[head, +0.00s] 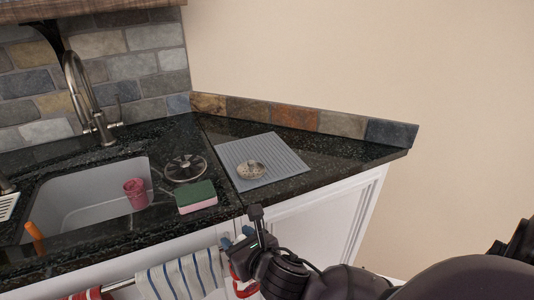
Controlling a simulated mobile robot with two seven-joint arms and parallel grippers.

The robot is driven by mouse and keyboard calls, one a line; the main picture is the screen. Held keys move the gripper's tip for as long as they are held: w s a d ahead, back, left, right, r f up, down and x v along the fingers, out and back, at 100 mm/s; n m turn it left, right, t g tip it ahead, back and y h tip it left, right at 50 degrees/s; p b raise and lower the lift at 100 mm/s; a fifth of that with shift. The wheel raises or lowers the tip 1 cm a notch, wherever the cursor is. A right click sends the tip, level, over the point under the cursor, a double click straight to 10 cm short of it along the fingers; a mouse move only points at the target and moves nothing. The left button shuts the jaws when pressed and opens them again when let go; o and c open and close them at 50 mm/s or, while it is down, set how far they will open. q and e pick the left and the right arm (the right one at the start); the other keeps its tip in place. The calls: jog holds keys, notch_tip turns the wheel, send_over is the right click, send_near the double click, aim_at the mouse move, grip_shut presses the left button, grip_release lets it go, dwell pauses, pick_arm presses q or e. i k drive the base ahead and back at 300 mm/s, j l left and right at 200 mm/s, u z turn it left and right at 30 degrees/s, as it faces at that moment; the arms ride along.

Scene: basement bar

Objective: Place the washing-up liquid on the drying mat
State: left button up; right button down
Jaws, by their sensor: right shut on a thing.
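The drying mat (287,163) is a grey ribbed sheet lying flat on the dark counter, right of the sink. A small round metal piece (251,171) lies on it. My right gripper (240,246) is low at the counter's front edge, in front of the mat. It is shut on a mostly hidden thing, seemingly the washing-up liquid; a small blue part (227,243) shows beside the fingers. No other bottle of washing-up liquid is visible. My left gripper is not in view.
A green and pink sponge (196,197) and a round dark metal piece (186,168) lie left of the mat. A pink cup (135,193) stands in the sink (84,198). Striped towels (180,279) hang on a front rail. The mat's back and right parts are clear.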

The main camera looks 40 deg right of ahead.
aim_at(270, 147)
jog(key=k+l, duration=0.1)
jog(key=l, duration=1)
jog(key=k+l, duration=0.15)
jog(key=l, duration=0.4)
jog(key=u, duration=0.05)
